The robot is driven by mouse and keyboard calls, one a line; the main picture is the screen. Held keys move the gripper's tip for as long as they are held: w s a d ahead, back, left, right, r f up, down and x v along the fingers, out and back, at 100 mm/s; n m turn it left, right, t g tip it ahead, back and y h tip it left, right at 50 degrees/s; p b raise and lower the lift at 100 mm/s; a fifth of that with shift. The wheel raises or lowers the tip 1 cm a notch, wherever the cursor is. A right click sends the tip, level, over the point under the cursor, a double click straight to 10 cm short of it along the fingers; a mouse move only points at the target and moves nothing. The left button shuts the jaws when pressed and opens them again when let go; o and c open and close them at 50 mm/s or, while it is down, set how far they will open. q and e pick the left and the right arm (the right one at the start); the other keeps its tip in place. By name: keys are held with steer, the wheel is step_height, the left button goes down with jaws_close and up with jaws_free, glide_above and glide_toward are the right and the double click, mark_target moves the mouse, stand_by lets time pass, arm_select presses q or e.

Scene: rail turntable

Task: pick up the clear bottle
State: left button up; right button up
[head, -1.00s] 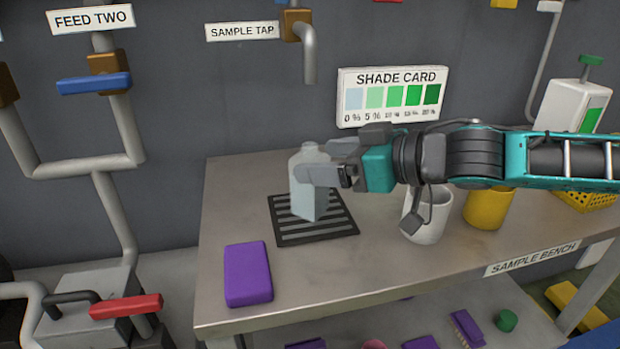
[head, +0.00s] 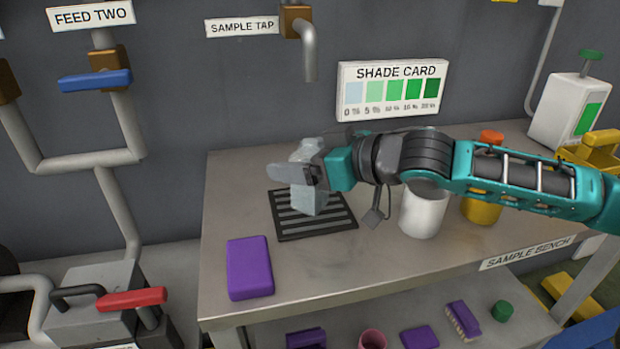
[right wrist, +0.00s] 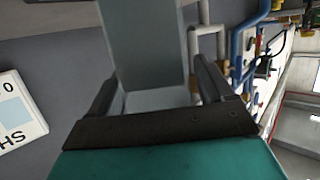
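The clear bottle (head: 309,200), pale and see-through, stands upright on the black drain grate (head: 289,227) on the bench. My right gripper (head: 300,164) reaches in from the right at the bottle's upper part, with its fingers on either side of it. In the right wrist view the bottle (right wrist: 148,50) fills most of the space between the two fingers, and a narrow gap shows beside the right-hand finger. The fingers look spread, not closed on it. My left gripper is out of view.
A purple block (head: 249,267) lies at the bench's (head: 350,268) front left. A white mug (head: 423,214) and a yellow cup (head: 482,207) stand to the right, below my arm. The sample tap (head: 310,55) hangs above and behind the bottle. The front middle is clear.

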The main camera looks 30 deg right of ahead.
steer(key=c, duration=1)
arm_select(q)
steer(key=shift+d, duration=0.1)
arm_select(e)
steer(key=shift+c, duration=0.2)
steer(key=shift+r, duration=0.1)
